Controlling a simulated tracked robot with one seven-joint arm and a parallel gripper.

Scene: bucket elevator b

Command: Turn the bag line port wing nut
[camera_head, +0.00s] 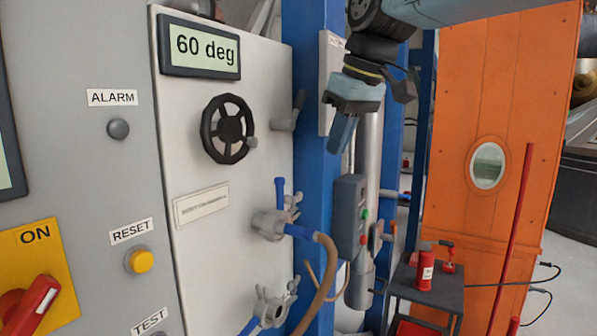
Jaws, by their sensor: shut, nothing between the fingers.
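Two grey clamped ports sit on the white panel. The upper port (268,224) has a blue lever (280,190) and a brown hose (326,265) running down from it. The lower port (272,303) has a clamp with small projecting parts and a blue handle (249,327) below. I cannot read a label that tells which is the bag line port, and the wing nut is too small to make out surely. My gripper (338,146) hangs from above, pointing down, in front of the blue column. It is shut and empty, above and to the right of both ports, apart from them.
A black handwheel (228,129) and a display (200,50) reading 60 deg are on the panel. A grey button box (349,215) is right of the blue column (309,120). A small table (436,296) holds a red can (425,270). An orange door (460,100) stands behind.

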